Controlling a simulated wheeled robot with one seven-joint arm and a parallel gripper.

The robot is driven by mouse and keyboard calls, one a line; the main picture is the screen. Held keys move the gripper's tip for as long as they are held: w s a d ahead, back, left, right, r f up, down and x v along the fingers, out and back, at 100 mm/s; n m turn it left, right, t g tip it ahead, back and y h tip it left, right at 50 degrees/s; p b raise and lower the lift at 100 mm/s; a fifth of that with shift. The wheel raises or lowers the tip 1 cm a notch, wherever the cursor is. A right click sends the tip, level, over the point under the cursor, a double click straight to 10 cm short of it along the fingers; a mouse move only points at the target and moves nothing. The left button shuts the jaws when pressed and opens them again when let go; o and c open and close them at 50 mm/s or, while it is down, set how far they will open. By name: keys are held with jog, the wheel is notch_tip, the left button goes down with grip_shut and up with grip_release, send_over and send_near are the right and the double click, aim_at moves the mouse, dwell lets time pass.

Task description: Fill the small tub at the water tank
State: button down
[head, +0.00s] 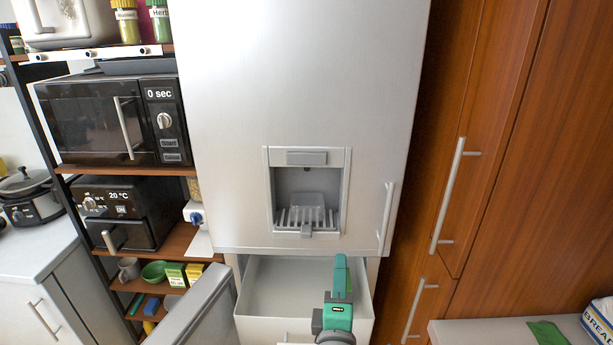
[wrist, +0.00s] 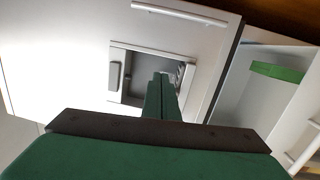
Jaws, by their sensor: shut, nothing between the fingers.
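The water tank is the dispenser recess (head: 345,190) in the front of a tall pale grey unit; it also shows in the wrist view (wrist: 115,75). A small grey boxy shape (head: 307,202) shows in the recess above a slatted grate; I cannot tell whether it is the small tub. No other clear tub shows. My green gripper (head: 341,260) is shut and empty, in front of the open drawer and below and right of the recess in the head view. In the wrist view its fingers (wrist: 161,78) overlap the recess and hide part of it.
The drawer (head: 270,275) below the unit stands open. A green strip (wrist: 277,72) shows in the drawer area in the wrist view. Shelves at left hold a microwave (head: 85,120), an oven (head: 115,212) and a green bowl (head: 153,271). A wooden cabinet (head: 540,150) stands at right.

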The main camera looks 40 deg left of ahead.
jog(key=s+a+r+n+g, duration=0.1)
jog(key=a+r+n, duration=0.3)
jog(key=r+n, duration=0.3)
jog(key=a+r+n+g+y, duration=0.1)
jog(key=a+r+n, duration=0.3)
jog(key=r+n, duration=0.4)
jog(key=n, duration=0.3)
jog(key=shift+s+n, duration=0.4)
jog(key=shift+w, duration=0.1)
